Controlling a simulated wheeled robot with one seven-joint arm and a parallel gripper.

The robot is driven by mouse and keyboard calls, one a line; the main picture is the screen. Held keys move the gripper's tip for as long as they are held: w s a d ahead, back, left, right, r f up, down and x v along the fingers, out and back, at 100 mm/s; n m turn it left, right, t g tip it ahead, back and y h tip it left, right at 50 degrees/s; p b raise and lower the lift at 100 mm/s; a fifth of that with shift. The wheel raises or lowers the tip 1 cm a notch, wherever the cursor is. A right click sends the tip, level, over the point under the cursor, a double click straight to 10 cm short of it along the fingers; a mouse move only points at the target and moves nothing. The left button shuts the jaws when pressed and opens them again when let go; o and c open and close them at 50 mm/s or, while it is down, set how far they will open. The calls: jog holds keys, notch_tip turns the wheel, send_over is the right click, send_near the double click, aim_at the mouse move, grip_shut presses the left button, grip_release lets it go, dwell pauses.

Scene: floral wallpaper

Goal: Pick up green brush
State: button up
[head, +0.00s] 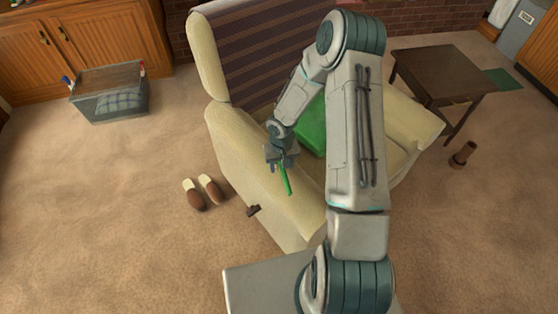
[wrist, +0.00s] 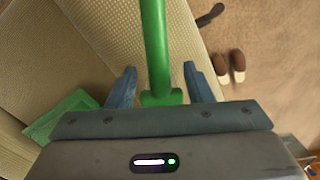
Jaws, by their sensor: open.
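The green brush (head: 286,179) is a thin green stick on the cream armrest of the armchair in the head view. In the wrist view the green brush (wrist: 155,50) runs from the top edge down to a wider end between the two blue fingers. My gripper (head: 281,164) is over the armrest at the brush's upper end. In the wrist view my gripper (wrist: 160,88) is open, with one finger on each side of the brush and a gap on both sides. The palm hides anything lower down.
The armchair (head: 237,162) has a green cushion (head: 312,128) on its seat. Slippers (head: 202,191) and a small dark object (head: 254,210) are left of the chair. A dark side table (head: 442,75) and a brown cup-like object (head: 463,154) are right.

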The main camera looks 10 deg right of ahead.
grip_shut()
jog(key=shift+r, duration=0.5)
notch_tip(320, 180, up, 4)
jog(key=shift+d+f, duration=0.1)
jog(key=shift+f, duration=0.1)
jog(key=s+d+r, duration=0.6)
jog(key=d, duration=0.3)
jog(key=shift+d+r, duration=0.25)
jog(key=shift+d, duration=0.15)
